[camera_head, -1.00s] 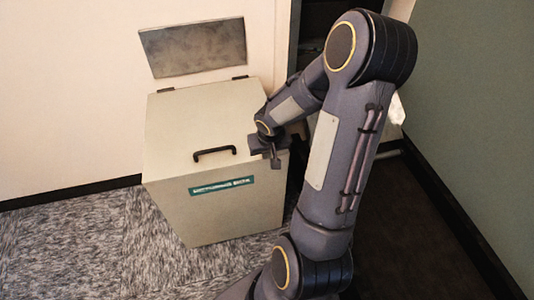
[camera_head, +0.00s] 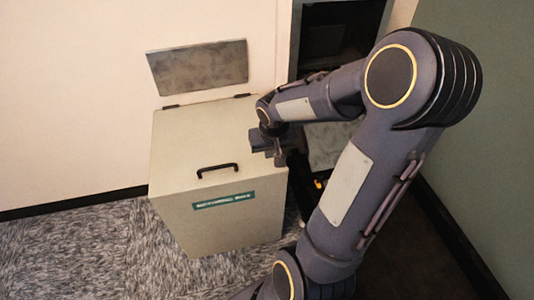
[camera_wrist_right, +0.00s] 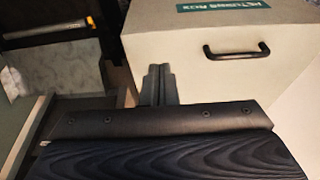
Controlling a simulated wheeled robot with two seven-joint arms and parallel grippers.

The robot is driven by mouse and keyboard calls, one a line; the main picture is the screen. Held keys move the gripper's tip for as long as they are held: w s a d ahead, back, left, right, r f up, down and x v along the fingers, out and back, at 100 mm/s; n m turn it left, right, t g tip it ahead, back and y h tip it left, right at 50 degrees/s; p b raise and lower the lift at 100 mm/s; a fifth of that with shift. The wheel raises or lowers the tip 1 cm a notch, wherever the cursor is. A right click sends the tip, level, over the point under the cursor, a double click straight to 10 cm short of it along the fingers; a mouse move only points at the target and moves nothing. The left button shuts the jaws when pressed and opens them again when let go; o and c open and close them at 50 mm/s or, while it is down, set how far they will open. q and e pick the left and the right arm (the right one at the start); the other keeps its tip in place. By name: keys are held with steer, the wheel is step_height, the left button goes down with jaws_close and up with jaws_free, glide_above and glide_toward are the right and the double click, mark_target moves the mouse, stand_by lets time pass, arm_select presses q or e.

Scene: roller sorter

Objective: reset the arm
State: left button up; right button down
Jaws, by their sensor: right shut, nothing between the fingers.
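My right arm reaches in from the lower right in the head view. Its right gripper (camera_head: 280,158) is beside the right edge of the beige box's lid, to the right of the black handle. In the right wrist view the two fingers (camera_wrist_right: 157,84) are together and hold nothing. The beige box (camera_head: 225,222) stands closed, with a black handle (camera_head: 217,168) on its lid and a green label on its front. The box also shows in the right wrist view (camera_wrist_right: 190,50), its handle apart from the fingers. My left gripper is not seen.
A grey metal plate (camera_head: 198,67) is on the cream wall behind the box. A dark opening (camera_head: 338,40) and a grey panel (camera_head: 328,147) are to the box's right. A green wall (camera_head: 490,150) bounds the right side. Patterned carpet (camera_head: 90,250) is clear at the left.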

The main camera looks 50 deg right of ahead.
steer(key=s+a+r+n+t+y+p, duration=0.1)
steer(key=s+a+r+n+y+p, duration=0.1)
steer(key=s+a+r+p, duration=0.3)
steer(key=s+a+r+n+t+y+p, duration=0.1)
steer(key=s+a+r+p, duration=0.4)
steer(key=a+r, duration=0.9)
steer(key=shift+s+a+r+n+t+y+p, duration=0.25)
steer(key=shift+s+r+n+t+y+p, duration=0.2)
steer(key=shift+s+n+y, duration=0.55)
steer(key=shift+w+m, duration=0.1)
steer(key=shift+m, duration=0.2)
